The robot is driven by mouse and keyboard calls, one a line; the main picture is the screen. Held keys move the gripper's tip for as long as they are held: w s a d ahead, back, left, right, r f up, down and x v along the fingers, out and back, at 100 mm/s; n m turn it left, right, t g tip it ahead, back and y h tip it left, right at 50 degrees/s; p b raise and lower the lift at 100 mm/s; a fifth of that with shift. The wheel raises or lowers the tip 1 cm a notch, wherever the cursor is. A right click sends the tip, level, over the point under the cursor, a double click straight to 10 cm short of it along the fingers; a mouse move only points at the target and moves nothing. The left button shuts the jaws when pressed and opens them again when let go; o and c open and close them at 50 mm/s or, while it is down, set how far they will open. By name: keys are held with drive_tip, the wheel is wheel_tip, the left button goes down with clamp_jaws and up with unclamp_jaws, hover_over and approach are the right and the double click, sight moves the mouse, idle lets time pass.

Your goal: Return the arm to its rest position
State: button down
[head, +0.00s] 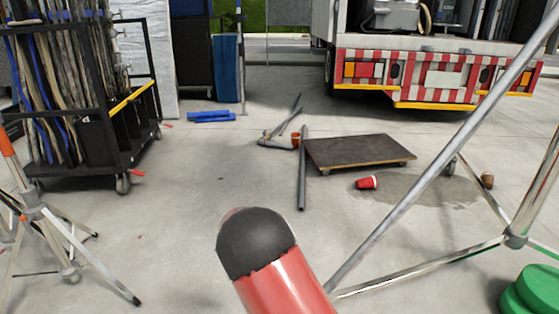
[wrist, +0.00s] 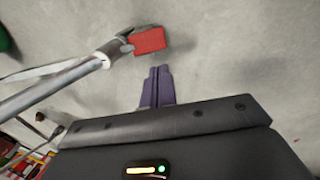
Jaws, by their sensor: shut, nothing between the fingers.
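My gripper (wrist: 157,87) shows in the wrist view. Its two dark purple-grey fingers lie side by side, shut and empty, in front of the dark wrist body. Bare concrete floor lies beyond the fingertips. A red rectangular block (wrist: 149,40) shows just past the fingertips, a little to the left in the picture, at the end of a metal tube; the gripper does not hold it. In the head view, a red arm link of mine with a rounded black end rises from the bottom middle. My gripper is not visible there.
A metal tube stand (head: 408,281) stands close on the right, a tripod (head: 36,213) on the left. A loaded cart (head: 122,140), low dolly (head: 365,151), dark pipe (head: 303,180), red cup (head: 367,183) and truck (head: 430,75) lie beyond.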

drive_tip(key=s+d+r+m+y+p, duration=0.15)
drive_tip(key=d+r, duration=0.25)
drive_tip(key=r, duration=0.4)
drive_tip(key=s+d+r+t+y, duration=0.1)
drive_tip(key=s+d+r, duration=0.2)
drive_tip(key=r, duration=0.5)
drive_tip(key=s+d+r+y+p, duration=0.1)
drive_tip(key=s+d+r, duration=0.25)
drive_tip(key=r, duration=0.45)
drive_tip(key=s+d+r+t+p, duration=0.1)
drive_tip(key=s+d+r, duration=0.2)
drive_tip(key=s, duration=0.3)
drive_tip(key=s+d+r+m+t+p, duration=0.1)
drive_tip(key=s+d+r, duration=0.2)
drive_tip(key=s, duration=0.3)
drive_tip(key=s+d+r+t, duration=0.1)
drive_tip(key=s+d+r, duration=0.2)
drive_tip(key=s+r, duration=0.2)
drive_tip(key=shift+s+r+t+h+p, duration=0.25)
drive_tip(key=shift+s+t+h+p, duration=0.15)
drive_tip(key=shift+s, duration=0.15)
